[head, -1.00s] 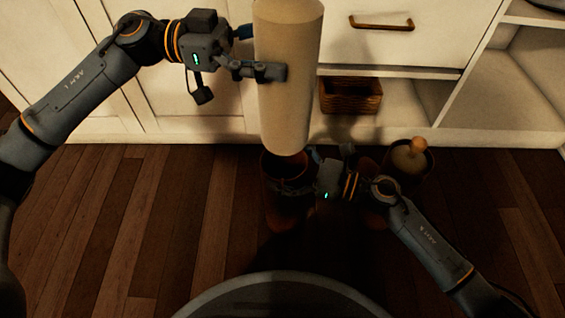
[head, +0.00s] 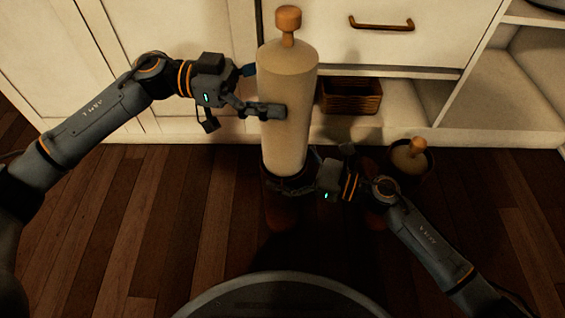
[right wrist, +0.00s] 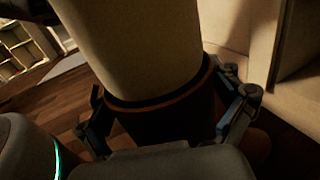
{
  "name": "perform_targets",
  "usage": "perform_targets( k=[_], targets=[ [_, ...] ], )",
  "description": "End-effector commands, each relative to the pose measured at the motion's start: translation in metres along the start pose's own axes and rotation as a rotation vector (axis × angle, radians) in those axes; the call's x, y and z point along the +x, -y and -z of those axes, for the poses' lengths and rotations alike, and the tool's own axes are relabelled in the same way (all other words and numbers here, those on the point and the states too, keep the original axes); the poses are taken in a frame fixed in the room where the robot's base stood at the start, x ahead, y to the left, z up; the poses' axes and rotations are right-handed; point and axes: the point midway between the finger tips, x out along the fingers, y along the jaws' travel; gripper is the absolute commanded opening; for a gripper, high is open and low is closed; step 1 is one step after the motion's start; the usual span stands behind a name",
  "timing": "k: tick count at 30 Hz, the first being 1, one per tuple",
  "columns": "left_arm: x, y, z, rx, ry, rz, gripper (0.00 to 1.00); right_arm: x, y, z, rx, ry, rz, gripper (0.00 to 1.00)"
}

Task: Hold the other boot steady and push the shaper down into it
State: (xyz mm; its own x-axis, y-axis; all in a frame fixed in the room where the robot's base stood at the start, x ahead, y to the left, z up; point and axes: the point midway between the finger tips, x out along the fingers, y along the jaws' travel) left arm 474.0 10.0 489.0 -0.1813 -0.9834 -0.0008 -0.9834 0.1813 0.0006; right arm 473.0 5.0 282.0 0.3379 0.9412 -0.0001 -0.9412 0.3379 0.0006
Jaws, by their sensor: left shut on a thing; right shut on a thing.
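A cream boot shaper (head: 287,135) with a wooden knob stands upright in the head view. My left gripper (head: 266,110) is shut on its side, around mid-height. The shaper's lower end is inside the top of a dark brown boot (head: 284,205) on the floor. My right gripper (head: 293,186) is shut on the boot near its rim. In the right wrist view, the shaper (right wrist: 145,50) goes down into the boot's opening (right wrist: 170,108), with the right gripper's fingers (right wrist: 165,115) on either side. The other boot (head: 422,172), at right, has a shaper in it with only its top and knob (head: 409,155) showing.
White cabinets with a drawer (head: 390,40) stand behind. A wicker basket (head: 351,96) sits on the low shelf behind the shaper. The dark wood floor (head: 150,220) at left is clear.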

Motion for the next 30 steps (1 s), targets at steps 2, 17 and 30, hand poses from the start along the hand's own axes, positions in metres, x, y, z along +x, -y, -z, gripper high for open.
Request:
perform_targets(
  k=[2, 17, 30],
  targets=[
    [0.000, 0.000, -0.005, -0.002, -0.001, 0.000, 0.28, 0.000, 0.000, 0.000, 0.000, 0.000, 0.001, 0.38],
    [0.000, 0.000, -0.008, 0.000, 0.000, 0.000, 1.00, 0.000, 0.000, 0.000, 0.000, 0.000, 0.001, 0.38],
    [-0.072, 0.001, -0.008, -0.001, 0.001, 0.005, 1.00, 0.000, 0.000, 0.000, -0.001, 0.001, 0.001, 0.38]
  ],
)
